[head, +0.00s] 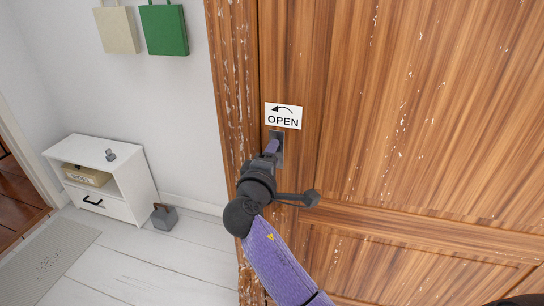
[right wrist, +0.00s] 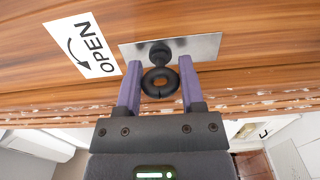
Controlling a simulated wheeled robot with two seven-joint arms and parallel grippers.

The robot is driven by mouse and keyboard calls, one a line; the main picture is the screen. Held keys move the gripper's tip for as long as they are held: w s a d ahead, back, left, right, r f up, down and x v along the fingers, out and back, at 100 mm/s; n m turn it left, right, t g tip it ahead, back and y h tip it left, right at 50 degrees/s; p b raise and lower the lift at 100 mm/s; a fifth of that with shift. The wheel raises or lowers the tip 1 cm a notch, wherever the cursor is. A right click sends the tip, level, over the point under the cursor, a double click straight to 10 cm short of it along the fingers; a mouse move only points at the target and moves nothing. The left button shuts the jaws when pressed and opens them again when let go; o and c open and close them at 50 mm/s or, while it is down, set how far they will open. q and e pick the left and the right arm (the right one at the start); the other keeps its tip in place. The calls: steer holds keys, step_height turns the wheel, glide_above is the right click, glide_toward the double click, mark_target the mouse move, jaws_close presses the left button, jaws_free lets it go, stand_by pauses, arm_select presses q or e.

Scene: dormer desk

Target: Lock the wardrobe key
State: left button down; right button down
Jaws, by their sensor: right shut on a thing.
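The wardrobe door (head: 400,120) is brown wood and looks closed against its frame. A metal lock plate (head: 279,140) sits below the sign and also shows in the right wrist view (right wrist: 205,46). The black wardrobe key (right wrist: 160,83) stands in the plate, its ring-shaped bow toward my wrist camera. My right gripper (head: 272,148) is at the plate, shut on the key's bow, with one purple finger on each side. In the head view the gripper hides the key. My left gripper is out of view.
A white sign (head: 283,116) reads OPEN with an arrow curving left. Green (head: 164,29) and beige (head: 117,30) bags hang on the wall.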

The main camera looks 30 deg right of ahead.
steer(key=shift+c, duration=2.4)
jaws_free()
steer(key=p+v, duration=0.1)
steer(key=v, duration=0.9)
steer(key=shift+d, duration=0.1)
